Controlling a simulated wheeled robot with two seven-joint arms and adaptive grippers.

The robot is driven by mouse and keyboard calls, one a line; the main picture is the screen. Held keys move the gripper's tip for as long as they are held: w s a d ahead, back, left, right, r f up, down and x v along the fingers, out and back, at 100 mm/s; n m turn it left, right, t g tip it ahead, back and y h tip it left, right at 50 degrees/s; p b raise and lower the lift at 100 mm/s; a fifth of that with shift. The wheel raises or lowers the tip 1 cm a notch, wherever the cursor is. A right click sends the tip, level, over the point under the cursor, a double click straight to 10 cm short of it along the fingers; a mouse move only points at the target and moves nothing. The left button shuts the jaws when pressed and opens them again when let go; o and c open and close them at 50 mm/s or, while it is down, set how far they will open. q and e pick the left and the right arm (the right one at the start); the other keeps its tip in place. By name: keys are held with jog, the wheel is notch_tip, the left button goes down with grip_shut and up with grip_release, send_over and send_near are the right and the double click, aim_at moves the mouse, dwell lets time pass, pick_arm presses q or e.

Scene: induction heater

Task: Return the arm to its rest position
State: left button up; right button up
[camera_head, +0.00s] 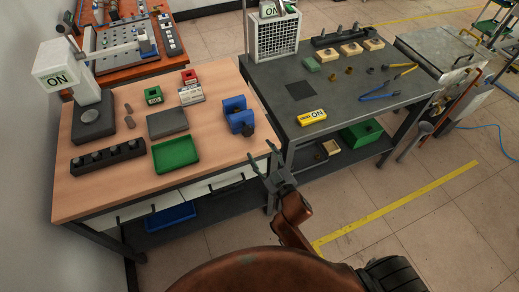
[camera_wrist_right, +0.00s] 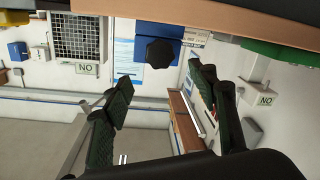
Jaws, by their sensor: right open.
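My right gripper (camera_head: 264,156) is open and empty in the head view. It is at the front edge of the wooden workbench (camera_head: 72,202), near the gap beside the dark table (camera_head: 262,96). The blue vise (camera_head: 236,113) stands on the bench just behind it, apart from the fingers. In the right wrist view, the spread dark fingers (camera_wrist_right: 160,82) have nothing between them. The vise (camera_wrist_right: 190,38) shows beyond them, with the bench edge (camera_wrist_right: 235,20) along the top. My left gripper is not in view.
A green tray (camera_head: 176,153), a dark block rack (camera_head: 108,156) and an ON-marked machine (camera_head: 70,68) stand on the bench. The dark table carries blue-handled pliers (camera_head: 380,96) and a yellow ON box (camera_head: 312,117). The floor in front of the dark table is open.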

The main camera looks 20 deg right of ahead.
dwell(0.3)
notch_tip(320, 180, down, 21)
jog(key=s+d+g, duration=0.2)
jog(key=g, duration=0.2)
jog(key=s+d+f+m+g, duration=0.1)
jog(key=s+f, duration=0.2)
jog(key=f, duration=0.4)
jog(key=s+d+f+g+h, duration=0.1)
jog(key=s+f+g, duration=0.1)
jog(key=s+f, duration=0.35)
jog(key=s+d+f+m+g, duration=0.1)
jog(key=s+d+f, duration=0.1)
jog(key=f, duration=0.7)
jog(key=s+d+f+m+g, duration=0.1)
jog(key=s+d+f+g, duration=0.2)
jog(key=s+f, duration=0.9)
jog(key=s+d+f+g, duration=0.25)
jog(key=s+f, duration=0.55)
jog(key=s, duration=0.9)
jog(key=s+f+g, duration=0.2)
jog(key=s, duration=0.6)
jog(key=s+d+f+m+g+h, duration=0.1)
jog(key=s+f, duration=0.1)
jog(key=s, duration=0.5)
jog(key=shift+s+g, duration=0.35)
